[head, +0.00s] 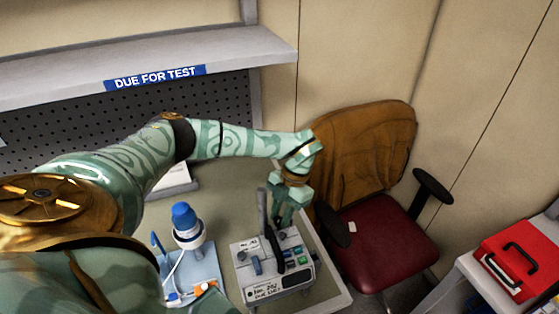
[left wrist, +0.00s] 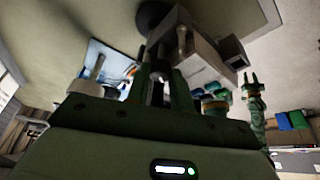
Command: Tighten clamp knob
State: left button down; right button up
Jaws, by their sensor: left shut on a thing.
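The infusion pump (head: 272,268) is a pale grey box with a dark carrying handle, colored buttons and a label, standing near the table's right edge. My left gripper (head: 284,216) reaches down from above at the pump's back right side. In the left wrist view my left gripper (left wrist: 161,72) points at a grey block (left wrist: 190,50) and is shut on a small part, which I take to be the clamp knob. The knob itself is mostly hidden by the fingers. My right gripper (left wrist: 250,77) shows small in the left wrist view, its fingers apart and empty.
A blue-capped bottle (head: 185,217) stands left of the pump on a pale blue mat (head: 203,268) with tubing. A shelf (head: 150,68) marked "DUE FOR TEST" hangs behind. A brown and red chair (head: 390,245) and a red case (head: 518,262) are to the right.

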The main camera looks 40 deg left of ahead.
pick_arm(q)
jog(key=m+p, duration=0.1)
jog(key=m+y+p, duration=0.1)
jog(key=m, duration=0.1)
jog(key=m+p, duration=0.1)
jog(key=shift+d+r+m+y+p, duration=0.15)
jog(key=shift+r+m+y+p, duration=0.15)
jog(key=shift+y+p, duration=0.1)
jog(key=m+t+p, duration=0.1)
jog(key=m+p, duration=0.1)
jog(key=m+y+p, duration=0.1)
jog(key=m+p, duration=0.1)
jog(key=m, duration=0.1)
jog(key=shift+s+d+t+y, duration=0.15)
jog(key=shift+t+y, duration=0.15)
jog(key=shift+t, duration=0.1)
jog(key=m+t+p, duration=0.1)
jog(key=m+p, duration=0.1)
jog(key=m, duration=0.1)
jog(key=m+t+y+p, duration=0.1)
jog(key=m+p, duration=0.1)
jog(key=shift+s+d+f+m+p, duration=0.1)
jog(key=shift+s+m+p, duration=0.1)
jog(key=shift+m+p, duration=0.15)
jog(key=shift+s+f+m+t+p, duration=0.1)
jog(key=shift+m+t+p, duration=0.35)
jog(key=shift+m+p, duration=0.55)
jog(key=shift+s+f+m+t+p, duration=0.1)
jog(key=shift+m+t+p, duration=0.35)
jog(key=shift+m, duration=0.9)
